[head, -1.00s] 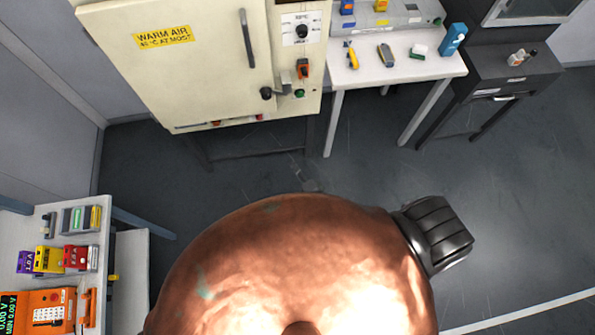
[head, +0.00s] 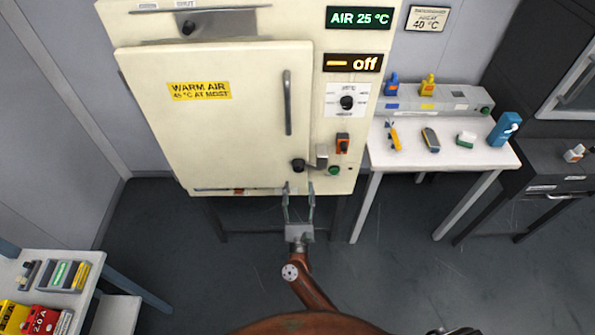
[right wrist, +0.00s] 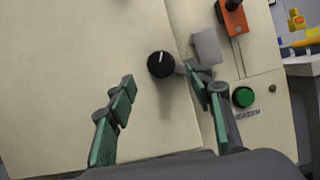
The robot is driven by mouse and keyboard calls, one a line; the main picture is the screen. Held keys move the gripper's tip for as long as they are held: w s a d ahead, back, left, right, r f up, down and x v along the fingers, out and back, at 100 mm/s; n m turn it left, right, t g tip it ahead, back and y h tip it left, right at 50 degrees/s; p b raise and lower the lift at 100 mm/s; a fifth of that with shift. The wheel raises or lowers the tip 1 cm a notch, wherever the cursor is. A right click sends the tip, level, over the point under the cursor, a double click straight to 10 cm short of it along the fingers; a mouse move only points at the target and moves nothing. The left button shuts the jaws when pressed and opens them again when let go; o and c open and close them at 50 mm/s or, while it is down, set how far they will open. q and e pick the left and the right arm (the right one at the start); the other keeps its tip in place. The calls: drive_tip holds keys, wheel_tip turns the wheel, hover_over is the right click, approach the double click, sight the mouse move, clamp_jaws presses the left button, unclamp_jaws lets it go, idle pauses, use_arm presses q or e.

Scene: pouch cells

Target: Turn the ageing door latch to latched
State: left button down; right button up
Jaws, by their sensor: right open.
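The ageing oven's cream door (head: 215,130) is closed against its frame. The door latch is a round black knob (head: 298,165) at the door's lower right edge, with a grey block (head: 321,157) beside it on the frame. In the right wrist view the knob (right wrist: 161,64) has a white mark pointing nearly straight up, and the grey block (right wrist: 207,47) is to its right. My right gripper (head: 299,190) is open and empty just below the knob in the head view. In the wrist view its fingers (right wrist: 158,90) spread to either side below the knob, apart from it. My left gripper is out of view.
A green button (head: 334,170), an orange switch (head: 342,143) and a dial (head: 347,102) are close right of the latch. The door handle (head: 288,103) is above it. A white bench (head: 440,165) with small items stands right. Displays read "AIR 25 °C" and "off".

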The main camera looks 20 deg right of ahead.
sight(299, 170)
drive_tip(key=x, duration=0.7)
drive_tip(key=shift+w+r, duration=0.2)
drive_tip(key=shift+w, duration=0.05)
drive_tip(key=shift+c, duration=0.3)
clamp_jaws()
